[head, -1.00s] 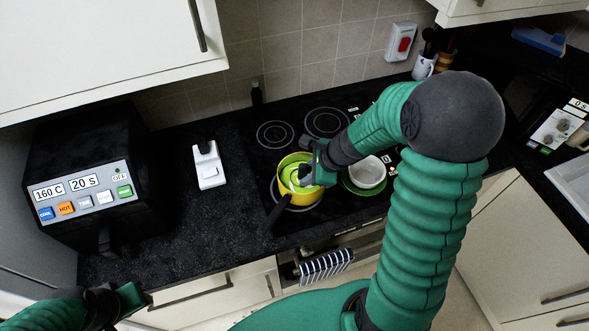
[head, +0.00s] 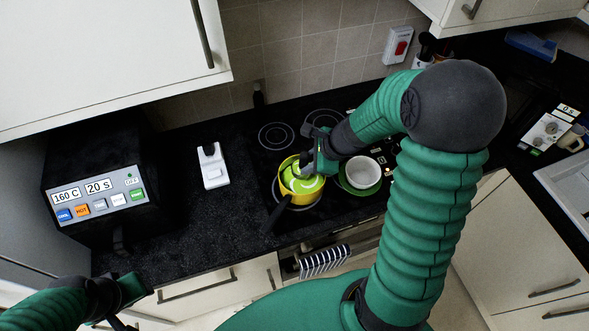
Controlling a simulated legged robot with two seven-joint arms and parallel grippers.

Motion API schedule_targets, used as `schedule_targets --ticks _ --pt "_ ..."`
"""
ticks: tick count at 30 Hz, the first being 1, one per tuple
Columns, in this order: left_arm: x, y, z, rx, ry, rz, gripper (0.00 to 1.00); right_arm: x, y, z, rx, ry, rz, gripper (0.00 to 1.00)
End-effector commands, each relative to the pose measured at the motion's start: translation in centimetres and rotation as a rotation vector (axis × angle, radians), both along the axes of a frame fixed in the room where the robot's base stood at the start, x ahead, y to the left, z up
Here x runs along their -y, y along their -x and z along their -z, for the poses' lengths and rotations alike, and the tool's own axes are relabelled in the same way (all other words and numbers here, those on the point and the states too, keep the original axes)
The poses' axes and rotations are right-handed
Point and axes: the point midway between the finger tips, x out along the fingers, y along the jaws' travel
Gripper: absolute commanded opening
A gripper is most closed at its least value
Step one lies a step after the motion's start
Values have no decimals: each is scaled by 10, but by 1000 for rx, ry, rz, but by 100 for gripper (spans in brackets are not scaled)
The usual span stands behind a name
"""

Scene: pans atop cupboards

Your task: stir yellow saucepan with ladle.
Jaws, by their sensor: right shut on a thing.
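The yellow saucepan (head: 300,199) stands on the black hob in the head view, with its dark handle pointing to the lower left. A yellow-green, ball-like thing (head: 306,185) with pale curved lines shows inside it. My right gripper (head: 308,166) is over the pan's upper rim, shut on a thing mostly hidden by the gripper. I cannot clearly make out the ladle; its bowl is not visible. My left gripper (head: 132,291) is at the lower left, away from the pan and partly cut off; its jaw opening is unclear.
A white bowl (head: 362,172) on a green plate (head: 343,183) stands close to the pan's right. A white holder (head: 211,168) and a black appliance (head: 98,190) with buttons are to the left. Cupboards overhang the worktop. Counter is free between the holder and pan.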

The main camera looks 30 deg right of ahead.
Motion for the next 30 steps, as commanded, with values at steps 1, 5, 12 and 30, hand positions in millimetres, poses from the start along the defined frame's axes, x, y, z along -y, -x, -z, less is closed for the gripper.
schedule_targets --ticks 1,5,12,30 --pt "0 0 1 0 0 0 35 0 0 1 1 0 0 0" --pt "0 0 1 0 0 0 35 0 0 1 1 0 0 0" --pt "0 0 0 0 0 0 35 0 0 0 1 0 0 0" --pt "0 0 -47 0 0 0 35 0 0 -50 0 0 0 0"
